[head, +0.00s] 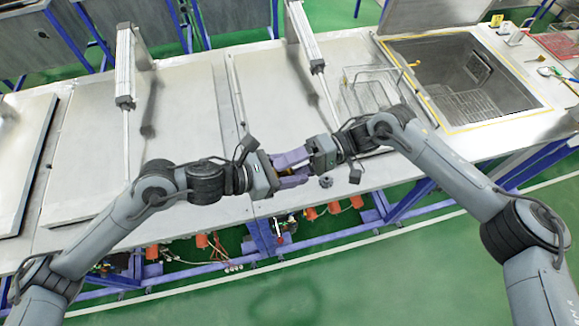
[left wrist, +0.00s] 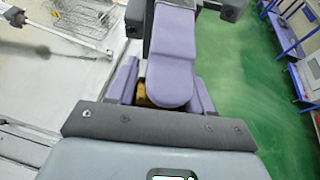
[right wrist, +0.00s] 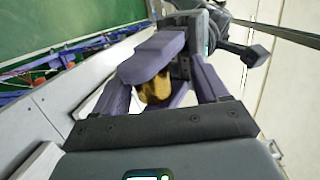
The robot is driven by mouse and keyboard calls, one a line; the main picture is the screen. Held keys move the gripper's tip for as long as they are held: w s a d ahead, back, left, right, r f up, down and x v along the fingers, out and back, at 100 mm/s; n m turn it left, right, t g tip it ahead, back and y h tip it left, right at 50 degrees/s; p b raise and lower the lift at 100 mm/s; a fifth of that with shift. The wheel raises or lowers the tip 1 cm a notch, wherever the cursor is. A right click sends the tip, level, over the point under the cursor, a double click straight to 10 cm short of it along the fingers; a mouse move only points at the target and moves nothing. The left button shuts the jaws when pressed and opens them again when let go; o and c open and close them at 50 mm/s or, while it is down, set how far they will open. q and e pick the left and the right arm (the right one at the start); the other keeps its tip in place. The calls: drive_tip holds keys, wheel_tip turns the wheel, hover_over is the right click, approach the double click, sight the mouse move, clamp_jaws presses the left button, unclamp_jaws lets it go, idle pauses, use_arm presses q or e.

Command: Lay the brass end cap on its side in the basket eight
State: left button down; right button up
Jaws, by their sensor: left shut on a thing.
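The brass end cap (right wrist: 154,88) is a gold-coloured piece between the two grippers.
A sunken sink (head: 450,65) with a yellow-edged rim lies at the right. A red basket (head: 560,45) stands beyond it. Pneumatic cylinders (head: 124,65) rise over the flat steel lids.

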drive_tip(key=shift+r, duration=0.15)
drive_tip(key=c, duration=1.2)
use_arm(q)
drive_tip(key=c, duration=0.9)
unclamp_jaws()
drive_tip(key=shift+f, duration=0.15)
use_arm(e)
drive_tip(key=shift+a+r, duration=0.1)
clamp_jaws()
use_arm(q)
drive_tip(key=o, duration=0.5)
drive_tip(key=shift+c, duration=0.2)
drive_tip(key=shift+o, duration=0.4)
use_arm(e)
drive_tip(key=shift+f, duration=0.2)
